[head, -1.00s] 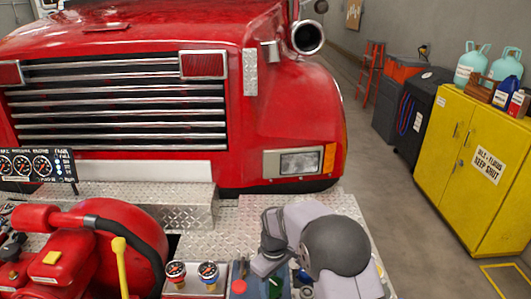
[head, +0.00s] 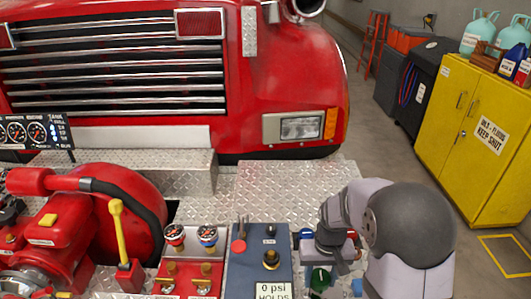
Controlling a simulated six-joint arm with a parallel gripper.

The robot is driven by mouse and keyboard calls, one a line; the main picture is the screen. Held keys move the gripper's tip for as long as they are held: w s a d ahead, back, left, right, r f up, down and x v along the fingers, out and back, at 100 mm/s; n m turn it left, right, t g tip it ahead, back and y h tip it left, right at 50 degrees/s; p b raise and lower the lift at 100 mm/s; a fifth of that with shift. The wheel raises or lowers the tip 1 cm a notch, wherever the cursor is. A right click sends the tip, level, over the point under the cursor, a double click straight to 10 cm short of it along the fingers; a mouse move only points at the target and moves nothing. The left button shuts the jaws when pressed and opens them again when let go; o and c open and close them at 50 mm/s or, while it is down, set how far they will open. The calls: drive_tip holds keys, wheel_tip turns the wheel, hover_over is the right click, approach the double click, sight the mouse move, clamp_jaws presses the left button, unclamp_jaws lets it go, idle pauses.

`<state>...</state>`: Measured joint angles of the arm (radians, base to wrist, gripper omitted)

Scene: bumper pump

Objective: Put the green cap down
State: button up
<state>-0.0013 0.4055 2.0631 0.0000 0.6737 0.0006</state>
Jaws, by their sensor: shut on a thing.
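The green cap (head: 320,279) shows low in the head view, right of the blue-grey box. My gripper (head: 327,266) is just above it, shut on it. The fingers and wrist hide part of the cap. I cannot tell whether the cap touches what lies beneath it.
The blue-grey box (head: 240,272) has a bare brass fitting (head: 271,260) and a red knob (head: 238,246) on top. Left of it are two gauges (head: 191,236) and a yellow lever (head: 118,225). Diamond plate (head: 275,195) behind is clear. Small blue and red items lie around my gripper.

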drive_tip(key=w+d+r+m+b, duration=0.1)
drive_tip(key=w+d+m+b, duration=0.1)
drive_tip(key=w+m, duration=0.7)
drive_tip(key=w+d+r+m+b, duration=0.2)
drive_tip(key=w+d+m, duration=0.2)
drive_tip(key=w+m, duration=0.5)
drive_tip(key=shift+w+d+r, duration=0.2)
drive_tip(key=shift+w+d, duration=0.1)
drive_tip(key=shift+w, duration=1.3)
drive_tip(key=shift+f, duration=0.1)
drive_tip(key=shift+f+p, duration=1.3)
drive_tip(key=shift+f, duration=3.55)
drive_tip(key=shift+f, duration=0.15)
drive_tip(key=shift+f+b, duration=0.35)
drive_tip(key=shift+b, duration=0.05)
drive_tip(key=shift+s+f, duration=0.15)
